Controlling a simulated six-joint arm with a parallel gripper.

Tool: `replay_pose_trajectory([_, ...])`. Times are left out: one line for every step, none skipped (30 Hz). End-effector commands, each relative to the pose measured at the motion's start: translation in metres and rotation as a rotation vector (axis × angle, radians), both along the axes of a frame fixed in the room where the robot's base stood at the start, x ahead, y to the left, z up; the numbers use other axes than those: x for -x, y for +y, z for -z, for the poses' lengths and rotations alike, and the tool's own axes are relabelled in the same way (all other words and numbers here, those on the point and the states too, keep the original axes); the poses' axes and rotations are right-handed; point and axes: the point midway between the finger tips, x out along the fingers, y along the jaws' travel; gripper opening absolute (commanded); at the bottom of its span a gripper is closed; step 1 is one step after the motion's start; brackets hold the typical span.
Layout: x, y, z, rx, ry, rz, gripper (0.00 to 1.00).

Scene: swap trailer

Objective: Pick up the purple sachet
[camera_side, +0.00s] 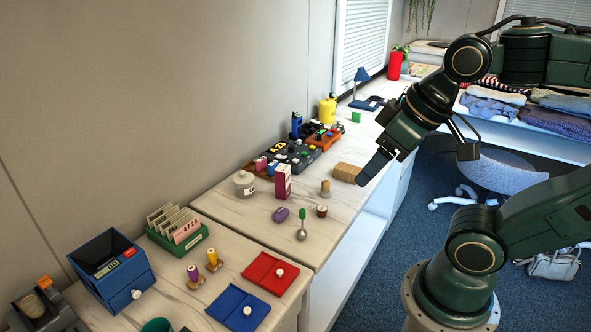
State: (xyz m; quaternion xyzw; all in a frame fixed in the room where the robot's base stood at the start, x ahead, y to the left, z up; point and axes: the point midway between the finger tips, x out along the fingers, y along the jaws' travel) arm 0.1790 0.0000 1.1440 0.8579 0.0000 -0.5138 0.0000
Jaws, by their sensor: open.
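The purple sachet (281,214) is a small rounded purple packet lying flat on the pale wooden worktop (240,214). It is left of a green-handled spoon (302,226) and in front of a pink and white carton (283,181). My gripper (420,159) is open and empty, up and to the right of the sachet, near the worktop's right edge. It is well apart from the sachet. Nothing hides the sachet.
A small brown-topped jar (322,211), a wooden peg (325,188) and a tan block (347,172) stand to the sachet's right. A lidded white pot (244,184) is to its left.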

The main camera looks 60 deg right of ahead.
Motion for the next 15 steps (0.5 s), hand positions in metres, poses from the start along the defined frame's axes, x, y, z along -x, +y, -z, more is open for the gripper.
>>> replay_pose_trajectory([0.0, 0.0, 0.0, 0.0, 0.0, 0.0, 0.62])
replay_pose_trajectory([0.0, 0.0, 0.0, 0.0, 0.0, 0.0, 0.62])
replay_pose_trajectory([0.0, 0.0, 0.0, 0.001, 0.0, -0.002, 0.62])
replay_pose_trajectory([-0.001, 0.0, -0.001, 0.001, 0.001, -0.003, 0.62])
replay_pose_trajectory([-0.002, 0.0, -0.001, 0.003, 0.002, -0.005, 0.62])
replay_pose_trajectory([-0.003, 0.0, -0.002, 0.005, 0.004, -0.011, 0.62])
replay_pose_trajectory([-0.005, 0.0, -0.003, 0.006, 0.007, -0.016, 0.62])
replay_pose_trajectory([-0.006, 0.0, -0.003, 0.009, 0.01, -0.021, 0.62])
replay_pose_trajectory([-0.009, 0.0, -0.005, 0.013, 0.015, -0.032, 0.62])
replay_pose_trajectory([-0.012, 0.0, -0.006, 0.017, 0.019, -0.042, 0.62])
replay_pose_trajectory([-0.015, 0.001, -0.007, 0.021, 0.024, -0.054, 0.62])
replay_pose_trajectory([-0.019, 0.001, -0.009, 0.027, 0.032, -0.072, 0.62])
replay_pose_trajectory([-0.023, 0.001, -0.01, 0.032, 0.039, -0.085, 0.62])
replay_pose_trajectory([-0.028, 0.0, -0.012, 0.037, 0.045, -0.101, 0.62])
replay_pose_trajectory([-0.034, 0.0, -0.014, 0.044, 0.055, -0.125, 0.62])
